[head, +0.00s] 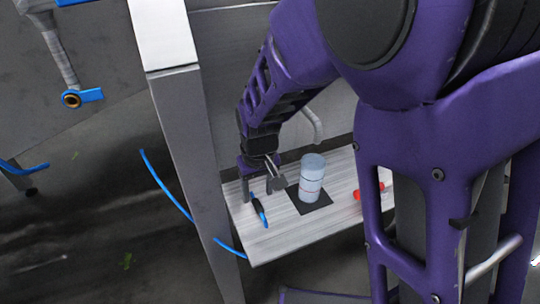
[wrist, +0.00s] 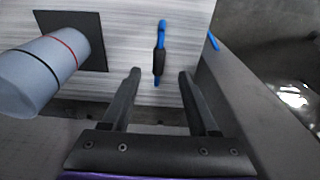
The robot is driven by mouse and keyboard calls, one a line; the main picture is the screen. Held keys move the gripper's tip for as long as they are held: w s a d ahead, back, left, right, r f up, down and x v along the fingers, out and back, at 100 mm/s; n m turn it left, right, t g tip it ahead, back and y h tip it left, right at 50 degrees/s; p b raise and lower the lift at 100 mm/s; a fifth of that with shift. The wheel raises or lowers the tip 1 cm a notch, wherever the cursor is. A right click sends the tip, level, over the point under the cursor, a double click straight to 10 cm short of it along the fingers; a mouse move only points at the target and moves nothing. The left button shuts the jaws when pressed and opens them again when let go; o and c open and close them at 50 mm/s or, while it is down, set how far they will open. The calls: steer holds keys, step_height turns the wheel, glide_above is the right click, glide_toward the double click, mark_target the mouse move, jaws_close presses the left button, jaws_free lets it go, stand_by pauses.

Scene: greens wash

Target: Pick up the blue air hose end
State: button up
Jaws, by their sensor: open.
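The blue air hose end (head: 260,209) lies on a small pale wood-grain shelf (head: 275,238). It has a black sleeve around its middle, with blue showing at both ends. My gripper (head: 262,191) is open and empty above the shelf, close to the hose end. In the wrist view, the hose end (wrist: 159,52) shows just past the fingertips, between their lines, nearer the middle of the gap (wrist: 160,73). I cannot tell the height between the fingers and the shelf.
A red item (head: 366,191) lies farther right. A grey metal post (head: 195,150) borders the shelf's left side. A blue hose (head: 165,190) curves left of the post.

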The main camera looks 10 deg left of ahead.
mark_target(258, 204)
steer(key=shift+w+a+f+b, duration=0.1)
steer(key=shift+w+f+b, duration=0.15)
steer(key=shift+f, duration=1.1)
steer(key=shift+w+a+f+b, duration=0.1)
steer(key=shift+w+f, duration=0.1)
steer(key=shift+f, duration=1.15)
steer(key=shift+c, duration=0.3)
jaws_close()
